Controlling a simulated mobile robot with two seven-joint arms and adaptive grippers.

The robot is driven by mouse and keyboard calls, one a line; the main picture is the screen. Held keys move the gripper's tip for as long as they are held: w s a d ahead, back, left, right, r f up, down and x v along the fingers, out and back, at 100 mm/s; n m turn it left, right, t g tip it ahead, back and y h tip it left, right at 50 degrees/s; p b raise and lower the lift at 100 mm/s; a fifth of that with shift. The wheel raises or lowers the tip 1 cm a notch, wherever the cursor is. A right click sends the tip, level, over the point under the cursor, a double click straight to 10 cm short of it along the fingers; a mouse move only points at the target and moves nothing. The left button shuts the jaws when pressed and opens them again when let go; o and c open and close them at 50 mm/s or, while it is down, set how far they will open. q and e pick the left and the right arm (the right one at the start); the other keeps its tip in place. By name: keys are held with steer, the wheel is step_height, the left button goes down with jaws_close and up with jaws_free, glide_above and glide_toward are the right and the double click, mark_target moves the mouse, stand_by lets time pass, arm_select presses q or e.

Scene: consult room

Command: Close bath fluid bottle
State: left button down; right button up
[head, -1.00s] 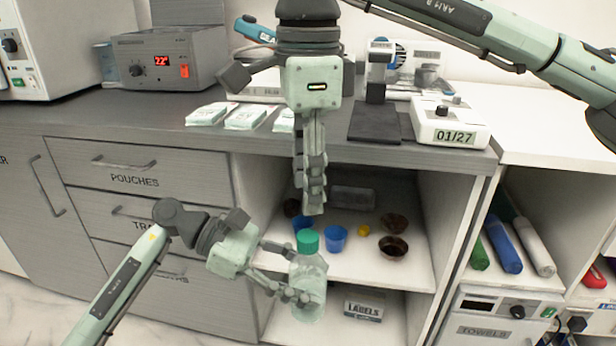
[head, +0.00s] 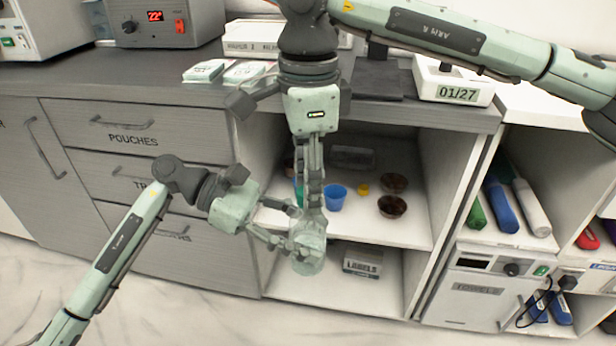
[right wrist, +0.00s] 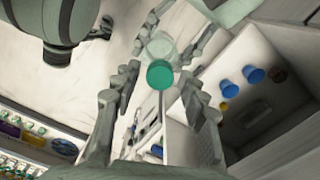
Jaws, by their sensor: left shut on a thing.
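The clear bath fluid bottle (head: 310,262) is held by my left gripper (head: 300,243), in front of the cabinet opening in the head view. Its green cap (right wrist: 160,74) shows at the bottle's top end in the right wrist view; whether it is seated or loose I cannot tell. In the head view only a sliver of the cap (head: 299,192) shows behind my right gripper's fingers. My right gripper (head: 315,205) points down over the bottle's top. In the right wrist view its two fingers (right wrist: 160,84) are apart on either side of the cap, with gaps visible.
Behind, the open shelf holds a blue cup (head: 335,197), a small yellow item (head: 363,189) and brown bowls (head: 392,206). A labels box (head: 361,262) sits on the lower shelf. The counter edge (head: 440,114) lies close behind my right gripper.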

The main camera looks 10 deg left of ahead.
jaws_close()
steer(key=shift+o, duration=0.8)
jaws_free()
steer(key=shift+r, duration=0.1)
step_height(320, 180, up, 12)
